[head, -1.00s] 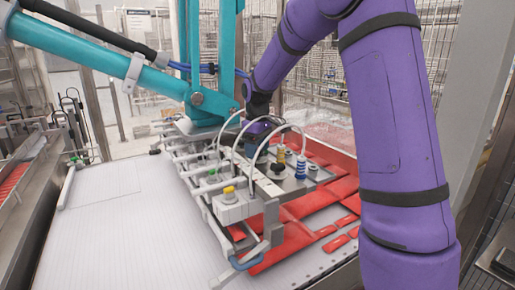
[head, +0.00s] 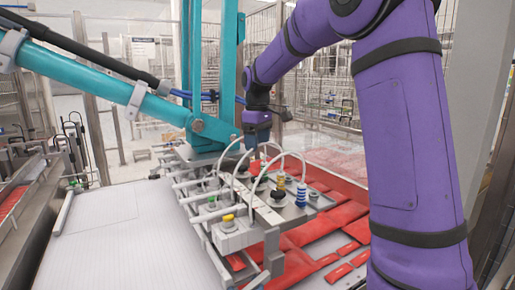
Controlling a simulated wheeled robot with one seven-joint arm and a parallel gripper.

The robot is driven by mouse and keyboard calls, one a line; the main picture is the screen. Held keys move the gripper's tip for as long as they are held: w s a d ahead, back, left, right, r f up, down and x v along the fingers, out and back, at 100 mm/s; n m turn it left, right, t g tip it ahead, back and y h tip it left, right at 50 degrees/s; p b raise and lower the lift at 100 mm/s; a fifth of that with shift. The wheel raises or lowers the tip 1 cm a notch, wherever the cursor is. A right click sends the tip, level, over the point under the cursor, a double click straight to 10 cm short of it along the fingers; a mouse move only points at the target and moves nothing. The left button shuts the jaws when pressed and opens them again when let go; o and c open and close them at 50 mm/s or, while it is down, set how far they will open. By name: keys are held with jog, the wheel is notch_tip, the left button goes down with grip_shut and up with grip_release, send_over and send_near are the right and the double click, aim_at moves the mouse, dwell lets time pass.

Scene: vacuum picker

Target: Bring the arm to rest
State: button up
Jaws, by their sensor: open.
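My purple arm comes down from the upper right. My gripper (head: 261,141) hangs near the middle of the head view, above the back part of the vacuum picker head (head: 258,212). It looks empty, with its fingers small and pointing down, partly hidden behind the white hoses. A small gap seems to lie between the fingers and the picker head, but I cannot tell for sure if they touch anything.
The teal picker arm (head: 90,72) reaches in from the left. Red packs (head: 325,222) lie under and right of the picker head. The white ribbed conveyor (head: 130,240) is bare at front left. Wire fencing (head: 335,75) stands behind.

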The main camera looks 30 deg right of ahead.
dwell(0.4)
jog(key=s+a+r+m+t, duration=0.1)
jog(key=s+a+r+m, duration=0.15)
jog(key=s, duration=0.65)
jog(key=s+a+r+m+t, duration=0.1)
jog(key=s+a+r+t, duration=0.2)
jog(key=s, duration=0.6)
jog(key=s+a+f+m, duration=0.1)
jog(key=s+f, duration=0.1)
jog(key=s, duration=0.5)
jog(key=s+a+f+m+t, duration=0.1)
jog(key=s+a+f, duration=0.1)
jog(key=s, duration=0.6)
jog(key=shift+s+a+f+m, duration=0.2)
jog(key=shift+s+f+m, duration=0.15)
jog(key=shift+f, duration=0.1)
